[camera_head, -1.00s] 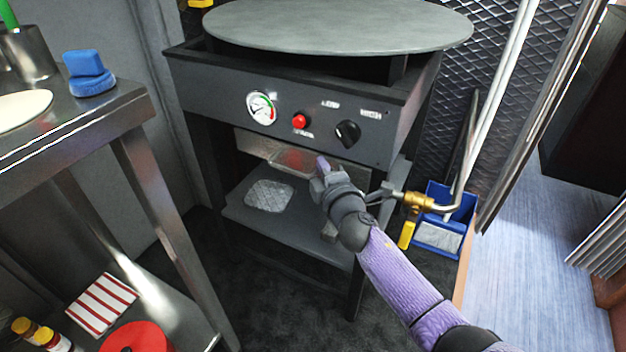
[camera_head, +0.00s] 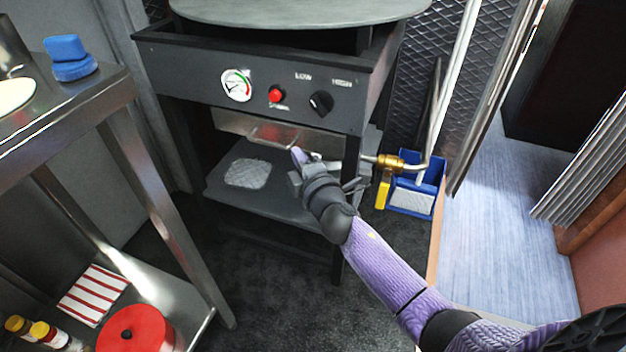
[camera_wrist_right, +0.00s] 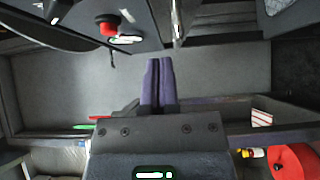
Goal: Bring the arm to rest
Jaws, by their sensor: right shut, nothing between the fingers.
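My right arm comes in from the lower right in the head view. Its right gripper (camera_head: 298,158) is shut and empty, in front of the black griddle stand (camera_head: 262,52), below the control panel. Its two purple fingers lie side by side in the right wrist view (camera_wrist_right: 158,85). I cannot tell from the pictures whether the fingertips touch anything; none of the stand's parts appears gripped. My left gripper is not in view.
The red button (camera_head: 276,95) and black knob (camera_head: 321,103) are above the gripper. A brass valve (camera_head: 388,162) and a blue bin (camera_head: 418,185) stand to its right. A steel table (camera_head: 110,88) is at the left. Dark floor is clear in front.

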